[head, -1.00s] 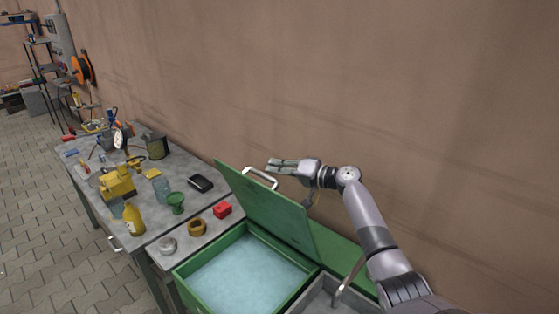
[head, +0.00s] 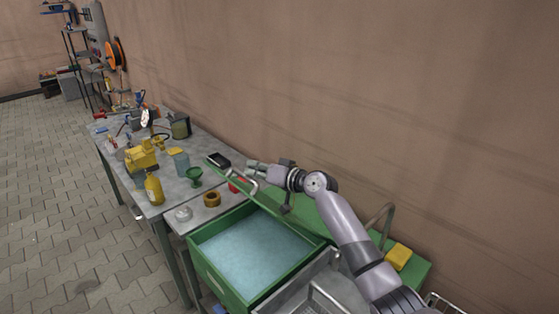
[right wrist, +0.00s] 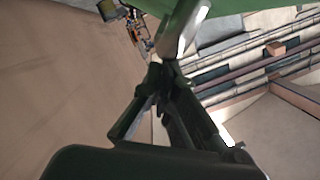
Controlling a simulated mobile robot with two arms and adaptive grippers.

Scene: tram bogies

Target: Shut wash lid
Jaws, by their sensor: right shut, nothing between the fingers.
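The green wash lid (head: 289,215) is raised and looks nearly edge-on, tilted over the back of the wash basin (head: 222,275). Pale blue water shows in the open basin. The lid's light metal handle (head: 249,187) is near its far left end. My right gripper (head: 255,165) is shut and empty, close by the handle on the wall side. My left gripper is out of view.
A workbench at the left holds a yellow bottle (head: 154,190), a green funnel (head: 194,176) and a black box (head: 218,160). A brown ring (head: 212,199) sits beside the basin. A metal sink (head: 315,290) is at the right, with a yellow sponge (head: 398,256) behind. The wall is close behind.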

